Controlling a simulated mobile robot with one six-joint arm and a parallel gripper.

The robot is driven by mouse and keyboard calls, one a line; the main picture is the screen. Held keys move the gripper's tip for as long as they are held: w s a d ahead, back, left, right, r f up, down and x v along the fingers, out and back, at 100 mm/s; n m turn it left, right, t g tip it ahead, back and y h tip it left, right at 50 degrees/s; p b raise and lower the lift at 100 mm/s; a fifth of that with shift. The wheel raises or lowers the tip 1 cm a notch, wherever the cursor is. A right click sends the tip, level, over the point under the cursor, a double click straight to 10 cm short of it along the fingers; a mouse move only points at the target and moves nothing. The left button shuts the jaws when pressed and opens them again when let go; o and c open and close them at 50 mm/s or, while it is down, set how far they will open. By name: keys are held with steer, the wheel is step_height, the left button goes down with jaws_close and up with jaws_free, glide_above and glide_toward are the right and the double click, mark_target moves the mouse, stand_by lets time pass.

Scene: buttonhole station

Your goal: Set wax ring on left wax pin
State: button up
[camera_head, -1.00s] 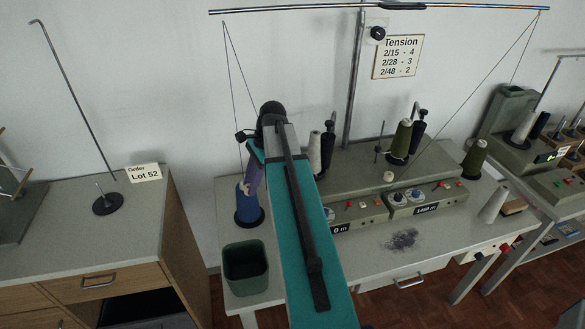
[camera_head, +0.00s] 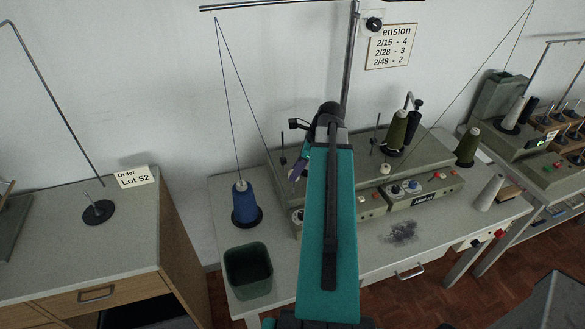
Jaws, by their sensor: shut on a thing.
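My gripper (camera_head: 294,177) shows only as a small part at the left edge of my teal arm, above the left part of the winding machine. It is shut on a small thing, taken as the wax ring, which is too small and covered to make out. The left wax pin cannot be made out; my arm covers that part of the machine. A small white round piece (camera_head: 386,168) sits on the machine top just right of my arm.
A blue yarn cone (camera_head: 246,203) and a dark green bin (camera_head: 248,268) stand left of my arm. Olive cones (camera_head: 397,130) stand at the right, with a white cone (camera_head: 489,192) at the table's right end. Grey lint (camera_head: 402,232) lies on the tabletop.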

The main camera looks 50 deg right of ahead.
steer(key=shift+f, duration=0.15)
stand_by(0.3)
steer(key=shift+f+b, duration=3.1)
steer(key=shift+f, duration=0.1)
steer(key=shift+f, duration=0.65)
steer(key=o, duration=1.1)
steer(key=shift+r, duration=0.15)
steer(key=shift+b+v, duration=1.05)
steer(key=shift+v, duration=5.75)
steer(key=shift+s, duration=0.15)
